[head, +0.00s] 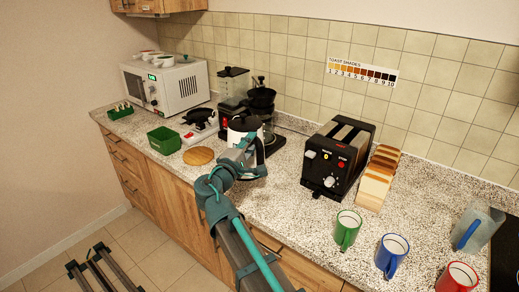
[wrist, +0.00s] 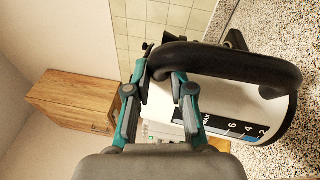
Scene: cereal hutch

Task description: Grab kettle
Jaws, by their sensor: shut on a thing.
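The kettle (head: 236,134) is white with a black handle and stands at the counter's front, before the coffee machine in the head view. My gripper (head: 246,160) is at its near side and partly hides it. In the wrist view the kettle (wrist: 270,110) appears sideways, with a dark level gauge with numbers and its black handle (wrist: 225,62) arching over it. My gripper (wrist: 158,85) is shut on the handle's end nearest me. Whether the kettle's base touches the counter is hidden.
A coffee machine (head: 262,105) stands just behind the kettle. A round wooden board (head: 198,156) and a green bin (head: 163,140) lie left. A black toaster (head: 337,158), a bread rack (head: 378,178) and green (head: 346,230), blue (head: 391,256) and red (head: 457,278) mugs stand right.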

